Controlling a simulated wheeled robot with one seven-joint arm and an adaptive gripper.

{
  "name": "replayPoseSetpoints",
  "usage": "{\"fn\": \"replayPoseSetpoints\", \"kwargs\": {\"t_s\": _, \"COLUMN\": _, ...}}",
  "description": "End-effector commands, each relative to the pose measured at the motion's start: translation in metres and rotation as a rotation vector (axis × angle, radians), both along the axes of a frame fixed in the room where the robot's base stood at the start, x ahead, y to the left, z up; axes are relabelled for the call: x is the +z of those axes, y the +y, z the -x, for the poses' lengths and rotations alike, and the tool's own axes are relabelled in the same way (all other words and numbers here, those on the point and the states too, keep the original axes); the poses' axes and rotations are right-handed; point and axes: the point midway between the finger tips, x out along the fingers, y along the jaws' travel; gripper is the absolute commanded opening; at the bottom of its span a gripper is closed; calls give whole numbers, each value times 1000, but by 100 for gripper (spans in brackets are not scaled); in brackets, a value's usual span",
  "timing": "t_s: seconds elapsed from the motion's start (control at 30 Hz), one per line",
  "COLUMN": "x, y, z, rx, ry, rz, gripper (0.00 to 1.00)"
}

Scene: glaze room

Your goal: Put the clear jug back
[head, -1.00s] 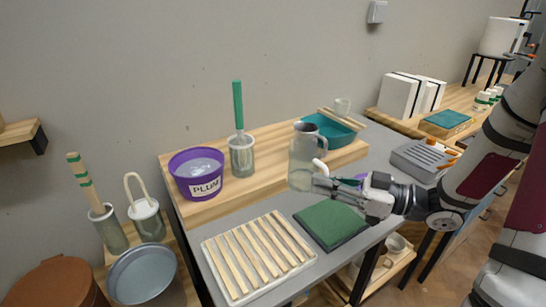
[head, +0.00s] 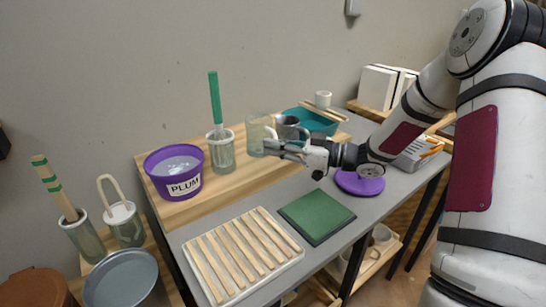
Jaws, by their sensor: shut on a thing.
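The clear jug (head: 257,135) is a see-through, upright vessel over the wooden riser at the back of the bench, just right of the jar with the green-handled brush. My gripper (head: 271,147) is shut on the jug's right side, reaching in from the right. I cannot tell whether the jug's base touches the riser or is slightly above it. A grey metal jug (head: 288,129) stands close behind and to the right, partly hidden by my gripper.
On the riser (head: 200,206) stand a purple PLUM bucket (head: 174,187), the brush jar (head: 222,155) and a teal basin (head: 320,124). A slatted rack (head: 240,252), a green mat (head: 317,215) and a purple disc (head: 358,184) lie on the grey bench in front.

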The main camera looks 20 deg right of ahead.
Motion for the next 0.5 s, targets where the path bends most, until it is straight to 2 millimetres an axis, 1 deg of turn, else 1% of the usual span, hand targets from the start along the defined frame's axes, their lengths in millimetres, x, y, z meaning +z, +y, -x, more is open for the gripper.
{"fn": "replayPoseSetpoints", "kwargs": {"t_s": 0.13, "x": -4, "y": 2, "z": -11, "rx": 1, "ry": 0, "rz": -4, "gripper": 0}}
{"fn": "replayPoseSetpoints", "kwargs": {"t_s": 0.33, "x": -31, "y": 2, "z": -10, "rx": 0, "ry": 1, "rz": -3, "gripper": 0}}
{"fn": "replayPoseSetpoints", "kwargs": {"t_s": 0.4, "x": -35, "y": 2, "z": -10, "rx": 0, "ry": 1, "rz": -3, "gripper": 0}}
{"fn": "replayPoseSetpoints", "kwargs": {"t_s": 0.5, "x": -36, "y": 2, "z": -10, "rx": 1, "ry": -1, "rz": -2, "gripper": 0}}
